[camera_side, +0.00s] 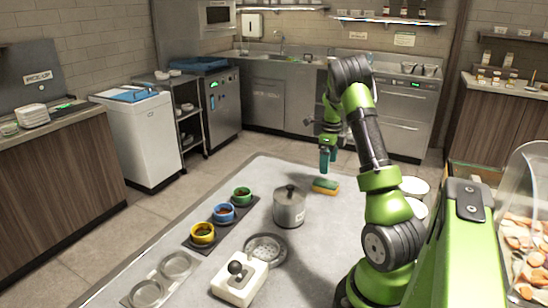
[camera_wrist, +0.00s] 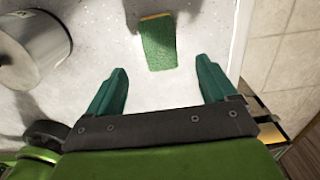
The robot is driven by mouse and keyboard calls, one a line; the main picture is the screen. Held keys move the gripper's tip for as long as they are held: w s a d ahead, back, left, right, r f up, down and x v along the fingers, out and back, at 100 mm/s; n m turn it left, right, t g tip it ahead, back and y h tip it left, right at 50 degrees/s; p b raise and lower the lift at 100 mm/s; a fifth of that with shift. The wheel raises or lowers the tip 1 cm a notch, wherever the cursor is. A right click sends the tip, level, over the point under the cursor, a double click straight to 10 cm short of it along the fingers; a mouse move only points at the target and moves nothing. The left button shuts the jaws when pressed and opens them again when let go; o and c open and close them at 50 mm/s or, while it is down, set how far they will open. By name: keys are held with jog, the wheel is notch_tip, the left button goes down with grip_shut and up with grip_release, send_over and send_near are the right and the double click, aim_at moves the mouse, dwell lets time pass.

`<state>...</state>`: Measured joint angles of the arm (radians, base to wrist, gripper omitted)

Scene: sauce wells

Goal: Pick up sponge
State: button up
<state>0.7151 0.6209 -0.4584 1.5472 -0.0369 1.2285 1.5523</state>
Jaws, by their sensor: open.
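The sponge (camera_side: 325,187) lies flat on the grey table near its far edge, with a green top and a yellow-orange side. In the wrist view the green sponge (camera_wrist: 158,42) sits ahead of the fingers, between their lines and a little towards the top of the picture. My gripper (camera_side: 328,160) points down above the sponge, apart from it. In the wrist view my gripper (camera_wrist: 160,88) shows two teal fingers spread wide with nothing between them.
A steel pot (camera_side: 289,208) with a lid stands left of the sponge. Green (camera_side: 242,195), blue (camera_side: 223,213) and yellow (camera_side: 203,233) cups stand in a row further left. White round containers (camera_side: 413,186) are to the right. The table's edge (camera_wrist: 240,40) lies close right of the sponge.

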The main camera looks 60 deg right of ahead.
aim_at(326, 183)
notch_tip(326, 183, down, 8)
jog(key=shift+f, duration=0.1)
jog(key=c, duration=1.1)
